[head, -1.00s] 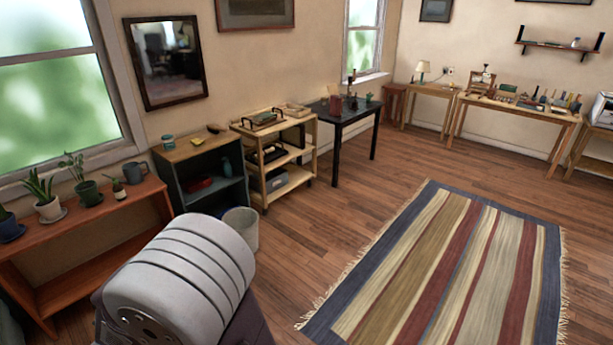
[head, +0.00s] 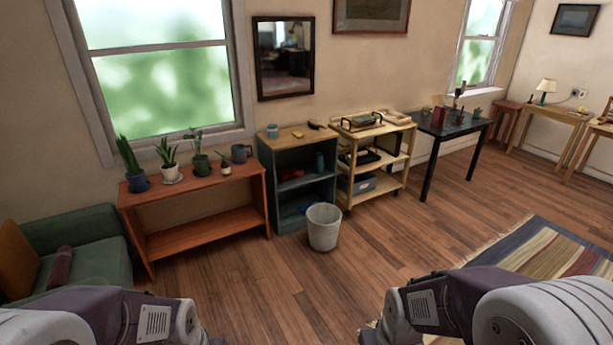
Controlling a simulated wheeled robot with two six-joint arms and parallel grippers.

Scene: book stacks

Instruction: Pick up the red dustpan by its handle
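My two arms show at the bottom of the head view, one at the left and one at the right. Both grippers are out of the picture.
A white bin (head: 324,228) stands in front of the shelf. A reddish bench (head: 196,233) with potted plants is to its left, and a wooden cart (head: 380,172) to its right. A green armchair (head: 95,262) is at far left. The wooden floor ahead is clear; a striped rug (head: 545,250) lies right.

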